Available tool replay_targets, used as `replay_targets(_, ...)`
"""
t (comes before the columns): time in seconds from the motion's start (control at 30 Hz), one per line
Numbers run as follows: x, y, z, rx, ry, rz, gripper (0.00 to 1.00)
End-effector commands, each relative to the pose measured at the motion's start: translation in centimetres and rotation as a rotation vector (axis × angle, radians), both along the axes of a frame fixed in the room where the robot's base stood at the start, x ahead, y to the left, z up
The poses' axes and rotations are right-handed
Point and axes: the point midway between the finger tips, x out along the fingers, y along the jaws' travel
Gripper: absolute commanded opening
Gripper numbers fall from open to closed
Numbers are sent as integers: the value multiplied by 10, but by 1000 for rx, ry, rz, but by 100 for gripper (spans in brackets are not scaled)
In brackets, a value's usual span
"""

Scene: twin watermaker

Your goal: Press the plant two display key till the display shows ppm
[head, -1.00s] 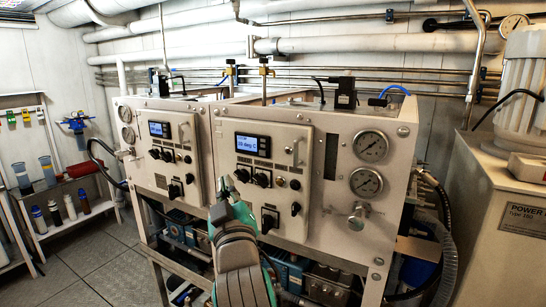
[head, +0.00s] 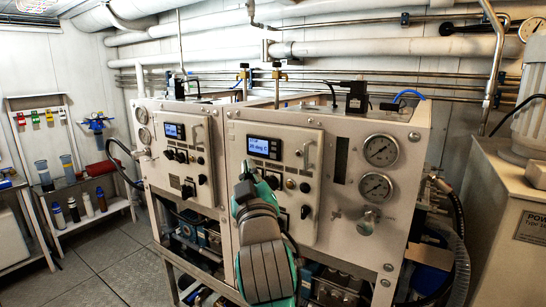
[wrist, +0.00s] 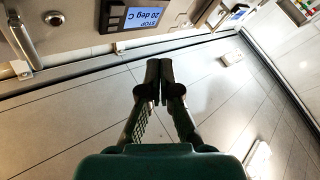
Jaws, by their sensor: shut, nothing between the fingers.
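Two pale control panels stand side by side. The right panel's blue display (head: 264,147) appears to read "20 deg C". In the wrist view the lit display (wrist: 139,18), seen tilted at the top edge, reads "STOP" and "20 deg C". Small dark keys (wrist: 178,17) sit beside it there, too small to read. My gripper (wrist: 160,82) is shut and empty, its fingertips together, apart from the display in that picture. In the head view my gripper (head: 246,166) is in front of the right panel's lower left, below the display, covering some controls. Contact with the panel cannot be told.
The left panel has its own lit display (head: 174,131). Knobs and a door handle (head: 307,150) are on the right panel, with two gauges (head: 380,150) further right. A bottle rack (head: 85,205) stands at left. Floor (head: 110,255) is clear there.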

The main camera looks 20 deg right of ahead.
Motion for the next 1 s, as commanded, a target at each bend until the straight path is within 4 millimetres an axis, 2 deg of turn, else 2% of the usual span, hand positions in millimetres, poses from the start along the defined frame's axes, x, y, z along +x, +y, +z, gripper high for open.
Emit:
replay_targets(0.2, 17, -24, 0, -1, 0, -4, 0)
replay_targets(0.5, 32, -45, 0, -1, 0, -1, 0)
replay_targets(1.0, 35, -49, 0, 0, -1, 0, 0)
